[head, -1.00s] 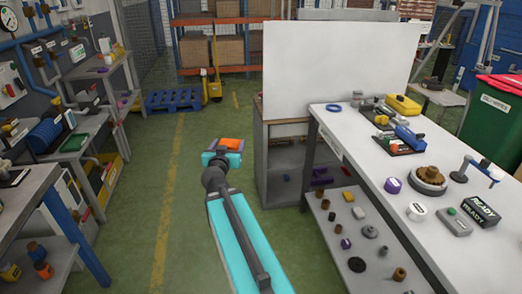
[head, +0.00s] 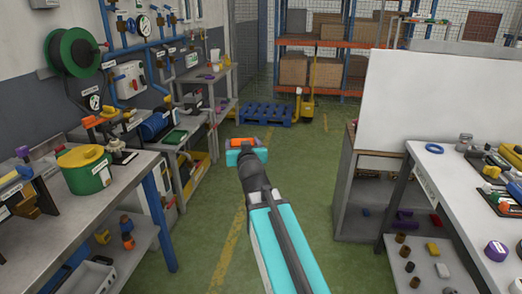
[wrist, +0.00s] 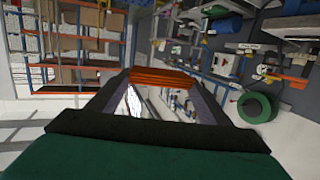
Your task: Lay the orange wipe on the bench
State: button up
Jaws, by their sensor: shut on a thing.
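The orange wipe (head: 243,142) is a small flat orange piece at the tip of my gripper (head: 245,150) in the head view. My gripper is shut on it and holds it out in the air over the aisle. In the wrist view the orange wipe (wrist: 161,77) spans the gap between the two dark fingers of my gripper (wrist: 160,82). A grey-topped bench (head: 120,190) stands at the left. A white-topped bench (head: 445,200) stands at the right. The frames do not tell which bench the task means.
The left bench holds a green and yellow drum (head: 84,172) and several small parts. A white board (head: 430,110) rises behind the right bench. A blue pallet (head: 268,114) lies on the floor ahead. The green aisle floor (head: 310,190) between the benches is clear.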

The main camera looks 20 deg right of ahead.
jog(key=w+a+r+n+y, duration=0.1)
jog(key=a+r, duration=0.4)
jog(key=a, duration=0.6)
jog(key=n+y, duration=0.1)
jog(key=y, duration=0.1)
jog(key=shift+w+a+r+n+y, duration=0.25)
jog(key=shift+a+r+n+y, duration=0.05)
jog(key=shift+r, duration=0.1)
jog(key=shift+d, duration=0.1)
